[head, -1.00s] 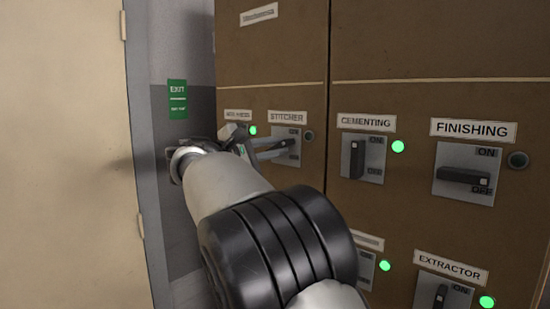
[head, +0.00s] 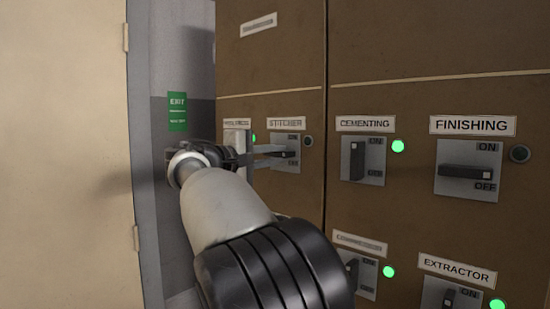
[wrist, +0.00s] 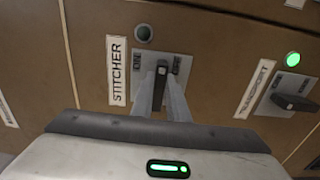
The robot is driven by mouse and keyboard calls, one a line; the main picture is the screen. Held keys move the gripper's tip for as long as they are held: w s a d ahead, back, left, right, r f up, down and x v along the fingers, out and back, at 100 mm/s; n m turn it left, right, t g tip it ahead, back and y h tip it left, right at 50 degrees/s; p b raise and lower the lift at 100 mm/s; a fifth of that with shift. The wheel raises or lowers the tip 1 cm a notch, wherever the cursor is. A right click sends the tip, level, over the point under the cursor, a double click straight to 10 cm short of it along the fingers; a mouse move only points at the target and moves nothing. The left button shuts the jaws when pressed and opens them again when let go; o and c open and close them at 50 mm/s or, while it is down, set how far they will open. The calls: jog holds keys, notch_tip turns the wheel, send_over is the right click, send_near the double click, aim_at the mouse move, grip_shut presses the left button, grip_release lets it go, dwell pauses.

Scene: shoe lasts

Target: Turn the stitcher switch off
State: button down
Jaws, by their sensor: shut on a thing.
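The stitcher switch (head: 292,155) is a dark lever on a grey plate under the STITCHER label, in the middle of the head view. Its lever lies level, pointing at the lamp on its right. The stitcher lamp (head: 307,141) is dark. In the wrist view the lever (wrist: 160,78) stands between my two fingers, with ON on the left of the plate. My gripper (head: 283,155) reaches in from the left and is shut on the lever; its fingers (wrist: 161,100) also show in the wrist view.
The cementing switch (head: 356,160) is upright with a green lamp (head: 398,146). The finishing switch (head: 464,173) is level with a dark lamp. The extractor switch (head: 448,299) is below. Another switch sits close left of the stitcher, partly hidden by my gripper. A beige door panel (head: 65,150) stands at the left.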

dwell(0.3)
jog(key=c, duration=1.7)
grip_release()
jog(key=v, duration=1.7)
jog(key=shift+s+a, duration=0.15)
